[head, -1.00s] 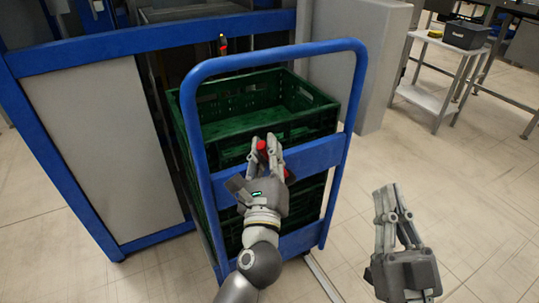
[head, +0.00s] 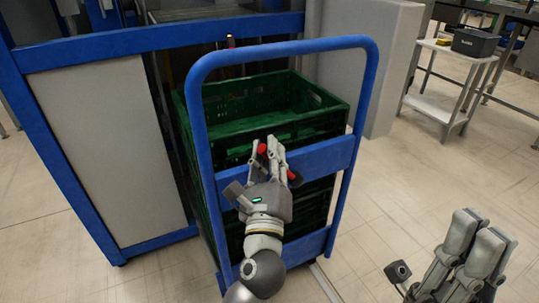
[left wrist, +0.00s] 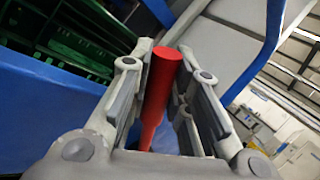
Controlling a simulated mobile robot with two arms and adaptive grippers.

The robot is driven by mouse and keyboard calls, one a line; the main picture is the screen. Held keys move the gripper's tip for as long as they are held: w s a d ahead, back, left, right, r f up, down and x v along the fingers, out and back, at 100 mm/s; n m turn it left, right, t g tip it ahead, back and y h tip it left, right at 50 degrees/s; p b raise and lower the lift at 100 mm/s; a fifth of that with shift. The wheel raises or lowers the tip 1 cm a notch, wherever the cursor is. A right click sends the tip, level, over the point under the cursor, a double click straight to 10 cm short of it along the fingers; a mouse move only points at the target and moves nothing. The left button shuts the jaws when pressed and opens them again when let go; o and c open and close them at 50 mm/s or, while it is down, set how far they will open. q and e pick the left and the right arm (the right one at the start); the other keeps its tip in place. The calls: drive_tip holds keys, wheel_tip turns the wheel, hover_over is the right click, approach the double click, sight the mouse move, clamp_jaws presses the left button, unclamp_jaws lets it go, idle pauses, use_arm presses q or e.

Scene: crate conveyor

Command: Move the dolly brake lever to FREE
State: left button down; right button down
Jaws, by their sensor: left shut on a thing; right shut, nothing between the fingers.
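The red brake lever (head: 262,151) stands at the blue dolly frame (head: 333,157), in front of its crossbar. In the left wrist view the red lever (left wrist: 160,88) rises between the two fingers. My left gripper (head: 268,150) is shut on it; the gripper also fills the left wrist view (left wrist: 160,85). Another red piece (head: 294,178) shows just right of the gripper. The lever's base is hidden, and I see no FREE marking. My right gripper (head: 482,226) is shut and empty at the lower right, away from the dolly.
Green crates (head: 265,120) are stacked on the dolly behind the handle. A blue-framed grey panel (head: 105,150) stands at the left. A small table (head: 450,75) with a grey bin (head: 472,42) is at the upper right. The floor right of the dolly is clear.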

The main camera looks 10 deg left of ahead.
idle(0.3)
use_arm(q)
drive_tip(key=c, duration=1.3)
unclamp_jaws()
